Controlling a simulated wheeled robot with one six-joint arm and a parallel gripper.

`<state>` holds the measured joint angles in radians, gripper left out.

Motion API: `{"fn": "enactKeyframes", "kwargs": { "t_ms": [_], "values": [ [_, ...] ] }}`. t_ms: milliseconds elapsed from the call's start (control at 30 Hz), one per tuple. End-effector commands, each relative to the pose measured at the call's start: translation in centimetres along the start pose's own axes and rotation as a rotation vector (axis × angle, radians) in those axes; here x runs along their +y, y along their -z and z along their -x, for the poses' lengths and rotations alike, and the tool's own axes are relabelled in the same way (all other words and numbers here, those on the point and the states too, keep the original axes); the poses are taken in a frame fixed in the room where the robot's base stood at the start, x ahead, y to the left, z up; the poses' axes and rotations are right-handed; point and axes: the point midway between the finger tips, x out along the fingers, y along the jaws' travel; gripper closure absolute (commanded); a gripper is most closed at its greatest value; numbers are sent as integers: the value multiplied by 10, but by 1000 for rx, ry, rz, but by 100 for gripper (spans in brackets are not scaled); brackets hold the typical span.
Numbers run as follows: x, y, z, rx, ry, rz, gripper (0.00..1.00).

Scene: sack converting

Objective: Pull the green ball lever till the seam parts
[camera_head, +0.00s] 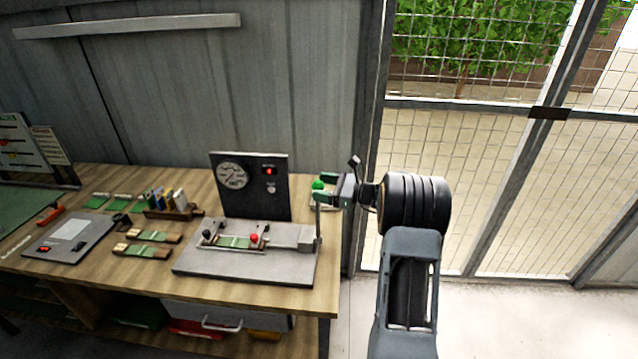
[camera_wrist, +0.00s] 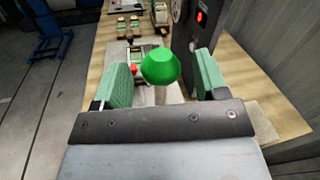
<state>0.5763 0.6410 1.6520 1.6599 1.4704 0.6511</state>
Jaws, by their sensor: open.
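The green ball (camera_head: 318,185) tops an upright lever (camera_head: 318,220) at the right end of a grey seam tester (camera_head: 250,262) on the wooden bench. In the wrist view the green ball (camera_wrist: 161,66) sits between the two green-padded fingers of my gripper (camera_wrist: 161,82), with a gap on each side. My gripper (camera_head: 326,187) is open around the ball in the head view and holds nothing. A green strip (camera_head: 235,242) lies in the tester, with a red knob (camera_head: 254,238) beside it. The strip's seam is too small to judge.
A dark upright panel (camera_head: 250,187) with a round dial and a red display stands behind the tester. Sample strips (camera_head: 148,236), a grey scale (camera_head: 68,238) and a small rack (camera_head: 172,212) lie to the left. A mesh fence (camera_head: 470,190) stands to the right.

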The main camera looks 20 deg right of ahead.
Motion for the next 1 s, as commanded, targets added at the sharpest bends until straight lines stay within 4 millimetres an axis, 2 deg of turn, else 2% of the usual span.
{"fn": "enactKeyframes", "kwargs": {
  "t_ms": [200,567,1000],
  "values": [
    [0,0,-15,-1,0,0,34],
    [0,0,-16,0,1,0,34],
    [0,0,-16,0,0,0,77]
  ]
}}
